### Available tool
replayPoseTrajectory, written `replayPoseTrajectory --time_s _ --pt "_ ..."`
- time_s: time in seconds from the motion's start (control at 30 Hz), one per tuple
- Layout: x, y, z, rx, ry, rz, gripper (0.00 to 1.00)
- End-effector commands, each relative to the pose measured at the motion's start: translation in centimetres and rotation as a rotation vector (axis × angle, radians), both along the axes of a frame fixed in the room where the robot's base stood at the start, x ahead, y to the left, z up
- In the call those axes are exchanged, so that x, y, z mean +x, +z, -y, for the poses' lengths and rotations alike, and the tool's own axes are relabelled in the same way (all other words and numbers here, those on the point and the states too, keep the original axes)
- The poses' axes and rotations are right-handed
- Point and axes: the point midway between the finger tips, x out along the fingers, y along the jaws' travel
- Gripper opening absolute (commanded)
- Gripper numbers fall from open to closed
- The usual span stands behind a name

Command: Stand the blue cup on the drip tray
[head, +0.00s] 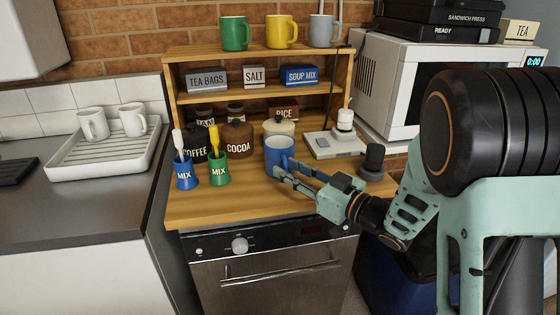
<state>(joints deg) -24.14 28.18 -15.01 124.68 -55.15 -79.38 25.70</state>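The blue cup (278,151) is upright at the middle of the wooden counter, in front of the lidded jars. My gripper (283,168) reaches in from the right, with its fingertips at the cup's lower right side. Its two fingers show apart, but I cannot tell whether they grip the cup or its handle, or whether the cup touches the counter. The white ribbed drip tray (62,172) lies on the grey worktop at the left. Two white mugs (94,123) (133,119) stand towards its back, and its front part is bare.
Small blue (186,177) and green (219,172) MIX pots with utensils stand left of the cup. COFFEE (194,153) and COCOA (238,144) jars are behind. A grey-white appliance (335,146) and dark object (373,160) are right. The shelf (260,92) rises behind.

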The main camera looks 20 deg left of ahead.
Motion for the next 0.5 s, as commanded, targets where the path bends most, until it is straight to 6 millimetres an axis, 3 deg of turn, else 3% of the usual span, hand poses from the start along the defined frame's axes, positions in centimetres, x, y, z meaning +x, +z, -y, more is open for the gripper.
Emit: replayPoseTrajectory --time_s 0.03,0.2,0.5 --pt "-0.01 0.00 0.02 0.000 0.000 0.000 0.20" --pt "-0.01 0.00 0.03 0.000 0.000 0.000 0.01" --pt "-0.02 0.00 0.04 0.000 0.000 0.001 0.00"
